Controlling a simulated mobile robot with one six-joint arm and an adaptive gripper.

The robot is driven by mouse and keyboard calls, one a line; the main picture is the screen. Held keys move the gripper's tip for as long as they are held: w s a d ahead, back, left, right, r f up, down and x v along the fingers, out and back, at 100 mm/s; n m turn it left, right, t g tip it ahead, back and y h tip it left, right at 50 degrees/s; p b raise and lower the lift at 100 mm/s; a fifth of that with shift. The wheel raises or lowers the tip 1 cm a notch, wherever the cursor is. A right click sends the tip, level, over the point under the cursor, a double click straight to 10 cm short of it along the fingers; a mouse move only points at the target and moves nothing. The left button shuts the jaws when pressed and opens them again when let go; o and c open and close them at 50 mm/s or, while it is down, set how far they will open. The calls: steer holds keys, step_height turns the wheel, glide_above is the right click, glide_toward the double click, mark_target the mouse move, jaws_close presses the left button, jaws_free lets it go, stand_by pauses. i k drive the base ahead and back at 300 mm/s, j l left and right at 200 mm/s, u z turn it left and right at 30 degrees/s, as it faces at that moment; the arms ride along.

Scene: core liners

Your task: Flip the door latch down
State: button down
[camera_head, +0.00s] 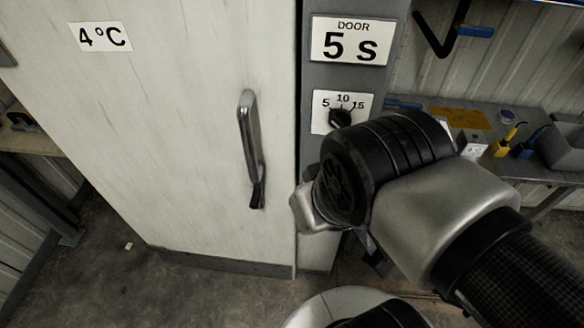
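The white door (175,130) stands shut, with a "4 °C" sign at its upper left. A metal handle (248,125) runs upright near its right edge. The dark door latch (257,190) sits at the handle's lower end and points downward, slightly tilted. My gripper (374,258) is to the right of the latch and lower in the picture, apart from it. My wrist hides most of the gripper; only a dark part shows below it, so its opening and anything in it are hidden.
A grey post (318,255) right of the door carries a "DOOR 5 s" sign (350,41) and a dial (340,117). My wrist overlaps the post. A bench (535,166) with small tools stands at right. The floor (110,280) before the door looks mostly clear.

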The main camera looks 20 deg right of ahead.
mark_target(257, 203)
steer(key=k+j+z, duration=0.75)
steer(key=z, duration=0.15)
steer(key=j, duration=0.1)
